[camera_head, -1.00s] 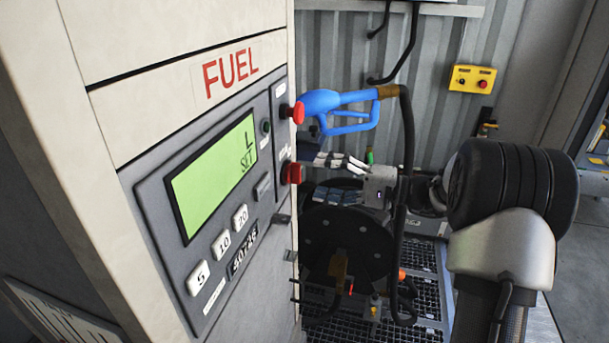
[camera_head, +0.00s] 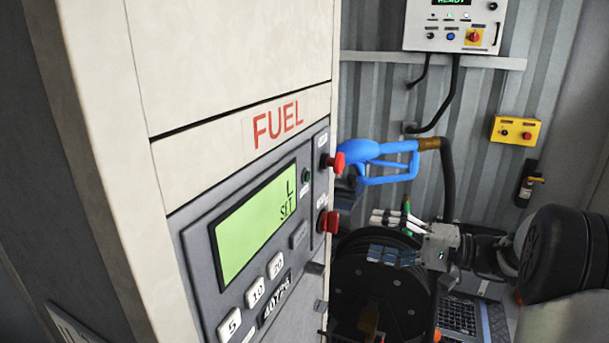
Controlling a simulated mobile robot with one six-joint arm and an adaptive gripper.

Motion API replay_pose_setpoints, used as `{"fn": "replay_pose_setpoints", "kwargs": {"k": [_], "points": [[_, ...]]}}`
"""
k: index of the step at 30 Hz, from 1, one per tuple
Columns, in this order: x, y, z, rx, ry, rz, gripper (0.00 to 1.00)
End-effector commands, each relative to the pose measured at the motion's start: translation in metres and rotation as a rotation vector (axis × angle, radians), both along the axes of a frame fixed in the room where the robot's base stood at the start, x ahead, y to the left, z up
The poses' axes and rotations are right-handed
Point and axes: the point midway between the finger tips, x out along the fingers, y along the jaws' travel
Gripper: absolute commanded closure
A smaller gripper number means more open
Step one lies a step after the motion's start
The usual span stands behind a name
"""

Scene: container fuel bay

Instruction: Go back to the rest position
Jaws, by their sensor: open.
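My gripper (camera_head: 378,236) is in the right half of the view, with its fingers pointing left toward the pump's edge. The pale upper fingers and dark blue lower fingers are spread, and nothing shows between them. It appears in front of the hose reel and below the blue fuel nozzle (camera_head: 388,178), apart from it. The nozzle sits by the pump's right edge, with a dark hose (camera_head: 449,180) running down from it. My arm reaches in from the right edge.
The fuel pump (camera_head: 240,60) fills the left, with a green display (camera_head: 255,222), number buttons and two red knobs (camera_head: 329,222). A black hose reel (camera_head: 375,290) stands low behind my gripper. A control box (camera_head: 455,25) and yellow button box (camera_head: 515,131) are on the corrugated wall.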

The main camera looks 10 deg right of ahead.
Motion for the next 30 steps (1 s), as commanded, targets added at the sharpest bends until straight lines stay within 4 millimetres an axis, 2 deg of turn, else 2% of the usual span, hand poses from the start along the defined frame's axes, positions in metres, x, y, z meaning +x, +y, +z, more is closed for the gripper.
{"fn": "replay_pose_setpoints", "kwargs": {"k": [4,6,9,13,17,21,25,30], "points": [[-0.033,0.056,0.009,-0.144,0.097,0.105,0.35],[-0.059,0.085,0.009,-0.246,0.158,0.161,0.35],[-0.1,0.117,0.004,-0.409,0.232,0.221,0.35],[-0.156,0.141,-0.006,-0.631,0.294,0.267,0.35],[-0.208,0.146,-0.018,-0.858,0.314,0.275,0.35],[-0.255,0.136,-0.031,-1.097,0.284,0.248,0.35],[-0.286,0.119,-0.039,-1.292,0.214,0.194,0.35],[-0.305,0.099,-0.044,-1.46,0.112,0.12,0.35]]}}
